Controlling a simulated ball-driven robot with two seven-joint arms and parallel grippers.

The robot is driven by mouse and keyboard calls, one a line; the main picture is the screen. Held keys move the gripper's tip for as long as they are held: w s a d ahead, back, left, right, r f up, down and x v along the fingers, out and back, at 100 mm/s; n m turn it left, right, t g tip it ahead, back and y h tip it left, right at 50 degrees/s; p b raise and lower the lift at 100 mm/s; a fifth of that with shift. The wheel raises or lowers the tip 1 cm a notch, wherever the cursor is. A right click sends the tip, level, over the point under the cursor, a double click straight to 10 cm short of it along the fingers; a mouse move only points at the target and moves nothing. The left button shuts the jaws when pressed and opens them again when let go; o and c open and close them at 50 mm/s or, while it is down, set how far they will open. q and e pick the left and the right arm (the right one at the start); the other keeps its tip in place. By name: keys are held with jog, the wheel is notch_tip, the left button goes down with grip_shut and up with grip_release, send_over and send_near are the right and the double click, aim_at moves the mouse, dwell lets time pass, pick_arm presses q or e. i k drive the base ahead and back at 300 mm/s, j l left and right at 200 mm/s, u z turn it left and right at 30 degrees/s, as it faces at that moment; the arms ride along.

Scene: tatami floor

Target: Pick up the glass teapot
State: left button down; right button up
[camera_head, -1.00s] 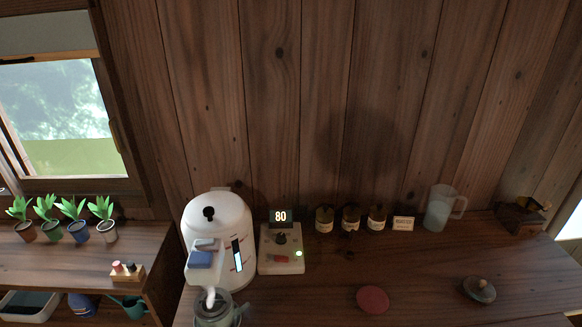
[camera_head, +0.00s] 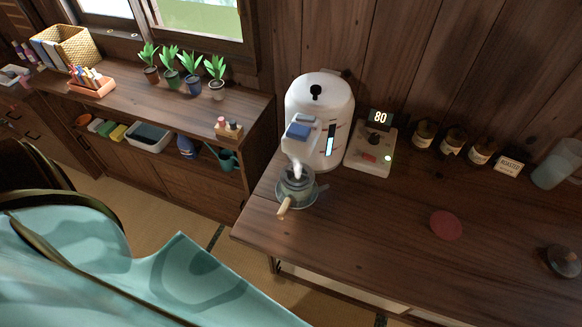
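The glass teapot (camera_head: 297,184) stands under the spout of the white water dispenser (camera_head: 319,112), near the left end of the wooden counter. It looks like a small clear pot with a pale handle (camera_head: 286,206) pointing toward the front left. Whitish water or steam shows between the spout and the pot. A teal cloth-like surface (camera_head: 120,270) fills the lower left. Neither of my grippers shows in this view.
A red disc (camera_head: 446,225) and a dark lid (camera_head: 565,261) lie on the counter (camera_head: 380,250). A shelf with plants (camera_head: 192,83) stands left.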

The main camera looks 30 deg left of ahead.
aim_at(292, 194)
jog(key=u, duration=1)
